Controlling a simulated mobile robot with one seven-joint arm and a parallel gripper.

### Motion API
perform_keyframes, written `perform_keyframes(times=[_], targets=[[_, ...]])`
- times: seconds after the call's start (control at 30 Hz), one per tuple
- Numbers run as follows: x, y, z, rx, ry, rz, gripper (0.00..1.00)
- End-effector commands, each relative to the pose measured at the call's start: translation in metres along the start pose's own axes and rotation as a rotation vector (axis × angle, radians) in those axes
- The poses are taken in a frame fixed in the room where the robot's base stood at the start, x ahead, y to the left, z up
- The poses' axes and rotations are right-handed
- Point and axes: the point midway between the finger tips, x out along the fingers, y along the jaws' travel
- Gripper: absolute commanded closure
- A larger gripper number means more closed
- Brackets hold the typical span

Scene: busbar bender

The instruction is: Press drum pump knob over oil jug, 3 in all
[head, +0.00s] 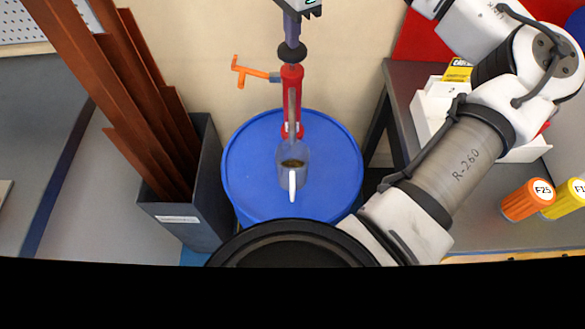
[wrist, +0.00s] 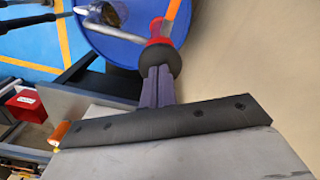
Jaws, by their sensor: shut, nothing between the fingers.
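The blue drum (head: 240,170) stands in the middle of the head view with a red hand pump (head: 291,85) on top. The pump's black knob (head: 292,52) is at its upper end. A clear oil jug (head: 282,175) with a white handle sits on the drum top below the grey spout, with some brown oil inside. My gripper (head: 292,40) is shut and empty, pointing down right at the knob. In the wrist view, the fingertips (wrist: 159,74) meet or nearly meet the knob (wrist: 161,60); I cannot tell if they press on it.
An orange lever (head: 245,72) sticks out left of the pump. A dark bin (head: 190,225) with long brown bars stands left of the drum. On the right, a grey bench (head: 480,215) carries white trays and orange and yellow canisters (head: 527,200). The wall is close behind.

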Motion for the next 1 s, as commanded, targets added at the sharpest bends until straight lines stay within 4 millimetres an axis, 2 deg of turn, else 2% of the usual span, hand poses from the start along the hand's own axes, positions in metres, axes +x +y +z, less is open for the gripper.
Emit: perform_keyframes(times=[0.2, 1.0], targets=[[0.0095, 0.0008, 0.0002, -0.001, -0.001, 0.005, 1.00], [0.0143, 0.0010, 0.0003, -0.001, -0.002, 0.006, 1.00]])
